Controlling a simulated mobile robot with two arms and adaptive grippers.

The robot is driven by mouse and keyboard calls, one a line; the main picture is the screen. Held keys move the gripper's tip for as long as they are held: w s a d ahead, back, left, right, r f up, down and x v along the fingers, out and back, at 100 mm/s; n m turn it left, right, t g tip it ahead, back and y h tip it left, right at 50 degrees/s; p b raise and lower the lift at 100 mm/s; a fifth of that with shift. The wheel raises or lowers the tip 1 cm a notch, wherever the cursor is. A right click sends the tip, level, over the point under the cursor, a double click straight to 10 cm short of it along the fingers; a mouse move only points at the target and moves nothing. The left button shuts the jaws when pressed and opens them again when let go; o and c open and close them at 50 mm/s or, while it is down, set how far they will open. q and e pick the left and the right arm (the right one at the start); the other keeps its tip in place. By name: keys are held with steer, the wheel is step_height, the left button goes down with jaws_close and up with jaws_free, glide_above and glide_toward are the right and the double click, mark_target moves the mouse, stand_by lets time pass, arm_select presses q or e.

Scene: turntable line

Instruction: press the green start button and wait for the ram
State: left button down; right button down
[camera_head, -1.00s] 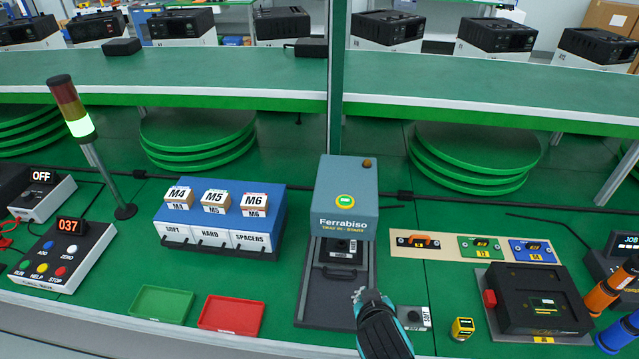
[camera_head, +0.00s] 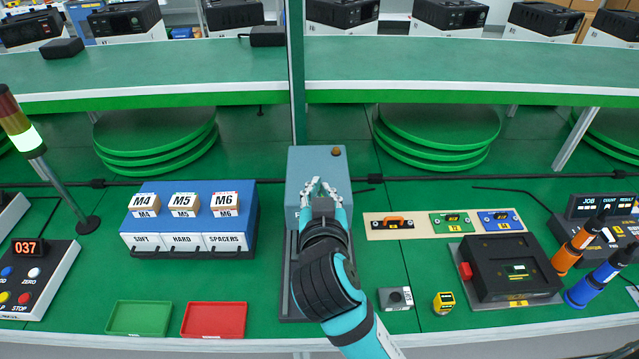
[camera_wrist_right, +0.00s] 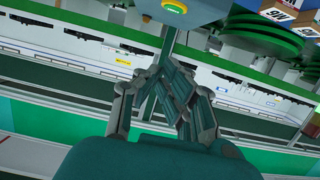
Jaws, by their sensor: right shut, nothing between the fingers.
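The grey-blue Ferrabiso press head (camera_head: 301,166) stands in the middle of the bench. My right gripper (camera_head: 318,184) is in front of it in the head view, shut and empty, hiding the button and the label. The green start button with its yellow ring (camera_wrist_right: 174,6) shows at the top edge of the right wrist view. The shut fingertips (camera_wrist_right: 170,68) lie below it in that view, with a gap between in the picture. I cannot tell how far they are from it in depth. The ram and the part under the press head are hidden by my arm. My left gripper is not in view.
A blue drawer unit (camera_head: 188,215) stands left of the press, with green (camera_head: 140,317) and red (camera_head: 214,320) trays in front. Right are a beige gauge board (camera_head: 377,232), a black fixture (camera_head: 505,265) and a small grey block (camera_head: 396,298). A green post (camera_head: 297,75) rises behind.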

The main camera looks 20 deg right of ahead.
steer(key=p+x, duration=0.2)
steer(key=x, duration=0.7)
steer(key=shift+d+r, duration=0.1)
steer(key=shift+r, duration=0.1)
step_height(320, 180, down, 3)
steer(key=shift+r+p, duration=0.1)
steer(key=shift+p, duration=0.4)
steer(key=shift+s+f, duration=0.15)
steer(key=shift+f, duration=0.65)
steer(key=shift+f, duration=0.1)
